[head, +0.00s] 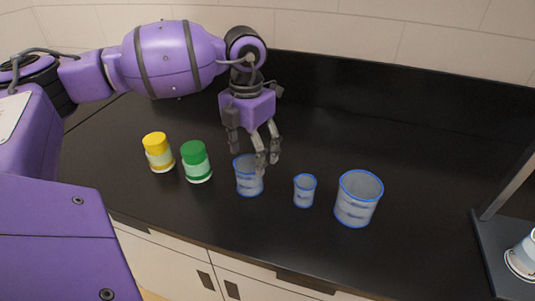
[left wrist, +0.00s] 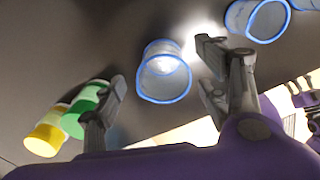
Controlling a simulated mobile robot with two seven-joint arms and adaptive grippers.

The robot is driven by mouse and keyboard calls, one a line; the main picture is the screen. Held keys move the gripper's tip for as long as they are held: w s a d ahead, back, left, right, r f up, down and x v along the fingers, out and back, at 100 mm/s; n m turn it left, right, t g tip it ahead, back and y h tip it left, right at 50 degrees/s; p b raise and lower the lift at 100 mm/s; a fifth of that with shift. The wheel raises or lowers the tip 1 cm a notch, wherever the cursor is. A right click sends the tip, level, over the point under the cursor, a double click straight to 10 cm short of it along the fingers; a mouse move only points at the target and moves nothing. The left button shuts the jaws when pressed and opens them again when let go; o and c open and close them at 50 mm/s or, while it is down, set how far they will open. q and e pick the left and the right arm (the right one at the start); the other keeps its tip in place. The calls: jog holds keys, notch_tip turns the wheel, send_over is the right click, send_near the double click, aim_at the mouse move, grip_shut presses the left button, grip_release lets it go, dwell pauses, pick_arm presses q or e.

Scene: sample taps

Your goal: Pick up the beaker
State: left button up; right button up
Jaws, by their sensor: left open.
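Three clear beakers with blue rims stand upright on the black counter in the head view: a medium one (head: 249,184) on the left, a small one (head: 304,191) in the middle and a large one (head: 357,203) on the right. My left gripper (head: 252,158) is open and points down over the medium beaker, with fingers partly in front of its rim. In the left wrist view, one beaker (left wrist: 163,78) shows between the spread fingers (left wrist: 162,77), with nothing gripped. Whether any finger touches it cannot be told. My right gripper is not seen.
A yellow-capped jar (head: 158,153) and a green-capped jar (head: 196,162) stand left of the beakers. A stand with a dark base (head: 490,250) is at the far right. The counter's front edge runs close before the beakers; behind them is clear counter and a black backsplash.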

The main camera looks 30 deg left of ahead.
aim_at(249, 177)
pick_arm(q)
jog(key=f, duration=0.4)
jog(key=s+f+p, duration=0.1)
jog(key=f, duration=0.2)
jog(key=shift+f, duration=0.4)
jog(key=c, duration=1)
jog(key=shift+c, duration=0.2)
jog(key=shift+r, duration=0.1)
